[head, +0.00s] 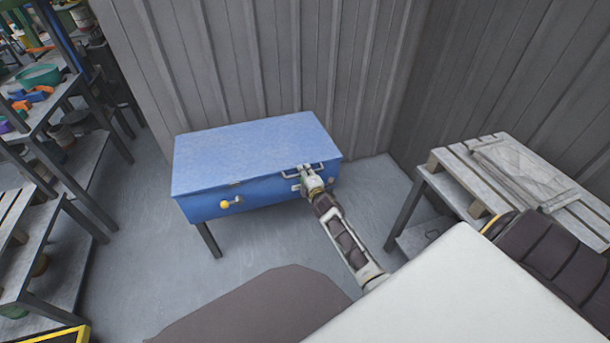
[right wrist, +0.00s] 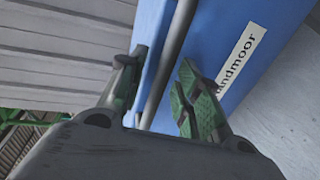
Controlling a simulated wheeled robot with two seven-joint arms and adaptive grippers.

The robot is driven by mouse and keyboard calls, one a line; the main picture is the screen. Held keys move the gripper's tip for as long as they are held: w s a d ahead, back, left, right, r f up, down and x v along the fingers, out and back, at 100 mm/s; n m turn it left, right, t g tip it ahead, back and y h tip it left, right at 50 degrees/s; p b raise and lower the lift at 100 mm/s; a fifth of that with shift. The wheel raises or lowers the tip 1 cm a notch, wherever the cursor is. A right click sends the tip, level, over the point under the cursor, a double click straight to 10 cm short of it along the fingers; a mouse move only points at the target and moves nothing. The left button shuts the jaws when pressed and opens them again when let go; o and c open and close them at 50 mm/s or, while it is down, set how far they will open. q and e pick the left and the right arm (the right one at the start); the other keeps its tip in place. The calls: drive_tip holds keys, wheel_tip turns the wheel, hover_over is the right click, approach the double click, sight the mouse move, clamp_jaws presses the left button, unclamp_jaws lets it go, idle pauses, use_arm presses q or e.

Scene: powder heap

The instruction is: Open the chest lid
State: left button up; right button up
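The blue chest (head: 210,206) stands on legs against the grey wall, its flat lid (head: 250,145) down. A pale metal handle (head: 322,167) sits at the right of its front edge. My right gripper (head: 305,170) is at the handle. In the right wrist view its green-padded fingers (right wrist: 160,95) are apart, one on each side of a dark grey bar (right wrist: 168,62) and the blue lid edge. I cannot tell whether either finger touches. My left gripper is out of view.
A slatted wooden pallet table (head: 445,160) stands at right, with boards on it. Metal shelves (head: 75,175) with bowls and other items stand at left. Corrugated walls (head: 270,60) close off the back. Grey floor is clear in front of the chest.

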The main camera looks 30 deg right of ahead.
drive_tip(key=shift+c, duration=0.2)
clamp_jaws()
drive_tip(key=shift+r, duration=0.1)
idle(0.4)
